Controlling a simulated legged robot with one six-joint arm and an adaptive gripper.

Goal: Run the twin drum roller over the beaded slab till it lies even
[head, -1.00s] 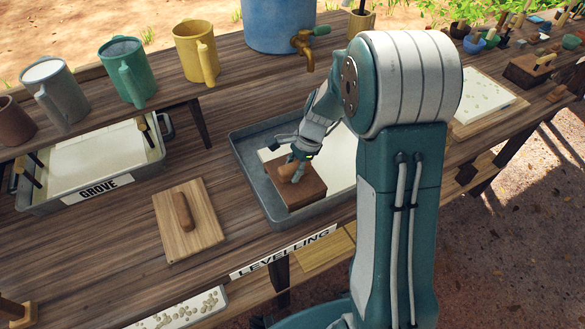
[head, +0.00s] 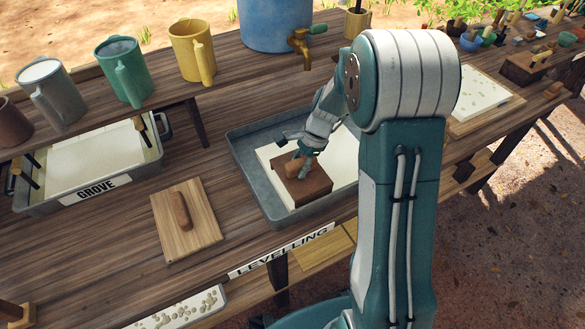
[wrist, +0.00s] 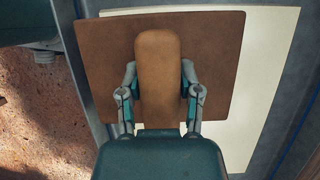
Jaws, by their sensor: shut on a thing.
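My gripper (head: 303,162) is shut on the tan rounded handle (wrist: 158,65) of a flat brown wooden block (head: 305,187). The wrist view shows the fingers (wrist: 160,85) on both sides of the handle. The block rests on or just over a pale slab (head: 266,158) in the grey metal tray (head: 246,183) labelled LEVELLING. The bare part of this slab looks smooth, and the block and my arm hide the rest. No drums show on the held tool; its underside is hidden. A pale slab with greenish spots (head: 478,98) lies on a board at the right.
A wooden board with a handle (head: 186,222) lies left of the tray. A tray labelled GROVE (head: 60,200) stands further left. Mugs (head: 192,52) and a blue barrel with a tap (head: 270,25) stand behind. Another handled block (head: 524,68) sits far right.

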